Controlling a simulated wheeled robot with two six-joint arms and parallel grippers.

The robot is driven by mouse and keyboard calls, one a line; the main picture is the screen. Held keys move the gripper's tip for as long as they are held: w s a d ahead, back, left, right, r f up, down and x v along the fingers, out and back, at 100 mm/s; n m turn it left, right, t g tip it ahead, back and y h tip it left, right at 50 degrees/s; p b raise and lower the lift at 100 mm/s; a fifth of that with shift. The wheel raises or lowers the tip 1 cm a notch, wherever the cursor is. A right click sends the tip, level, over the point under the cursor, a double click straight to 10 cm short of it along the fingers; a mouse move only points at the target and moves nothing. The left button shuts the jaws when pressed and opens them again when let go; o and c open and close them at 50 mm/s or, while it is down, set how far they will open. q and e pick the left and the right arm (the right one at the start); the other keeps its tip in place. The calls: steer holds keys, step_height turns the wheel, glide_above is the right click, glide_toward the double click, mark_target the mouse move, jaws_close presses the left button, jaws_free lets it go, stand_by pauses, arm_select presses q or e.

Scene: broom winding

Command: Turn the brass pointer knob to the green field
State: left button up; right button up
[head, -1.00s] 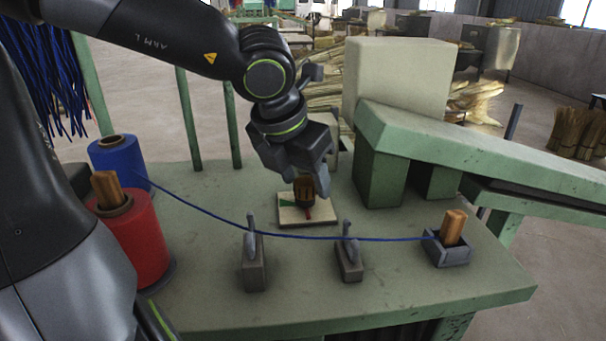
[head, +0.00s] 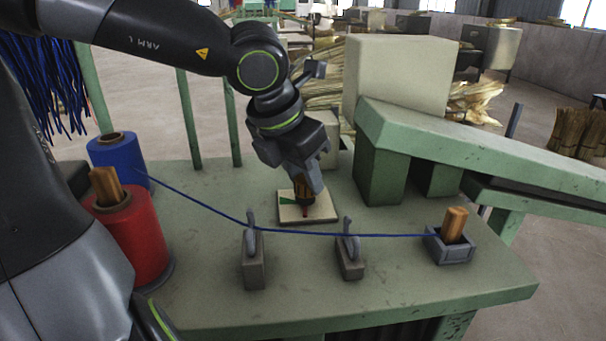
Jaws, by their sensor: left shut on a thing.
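The brass pointer knob (head: 304,191) stands on a pale square plate (head: 325,215) near the middle of the green table. A green field (head: 286,200) shows on the plate at the knob's left. A small red mark (head: 305,211) shows at the knob's front; I cannot tell whether it is a field or part of the pointer. My left gripper (head: 306,181) reaches down from above and is shut on the knob, hiding its top. My right gripper is not in view.
A blue thread (head: 200,206) runs from the blue spool (head: 117,162) past two grey guides (head: 253,262) (head: 350,258) to a grey holder (head: 449,247) with a wooden block, in front of the plate. A red spool (head: 130,243) stands at left. A green machine frame (head: 480,155) rises at right.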

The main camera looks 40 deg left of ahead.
arm_select(q)
steer(key=m+h, duration=0.1)
steer(key=m, duration=0.1)
steer(key=shift+m, duration=0.3)
steer(key=shift+w+a+r+m+h, duration=0.15)
steer(key=shift+m+h, duration=0.15)
steer(key=shift+m, duration=0.6)
steer(key=m+p, duration=0.1)
steer(key=m, duration=0.1)
steer(key=m+g+h+p, duration=0.1)
steer(key=m+p, duration=0.1)
steer(key=shift+a+h, duration=0.1)
steer(key=shift+h, duration=0.2)
steer(key=m+g, duration=0.1)
steer(key=m, duration=0.2)
steer(key=shift+p, duration=0.35)
steer(key=m, duration=0.1)
steer(key=m+g, duration=0.1)
steer(key=shift+w+a+f+m+h+b, duration=0.1)
steer(key=shift+w+f+m+h+b, duration=0.1)
steer(key=shift+m+h+b, duration=0.2)
steer(key=m+g+b, duration=0.2)
steer(key=m, duration=0.2)
steer(key=shift+m, duration=0.4)
steer(key=shift+r, duration=0.1)
steer(key=o, duration=1)
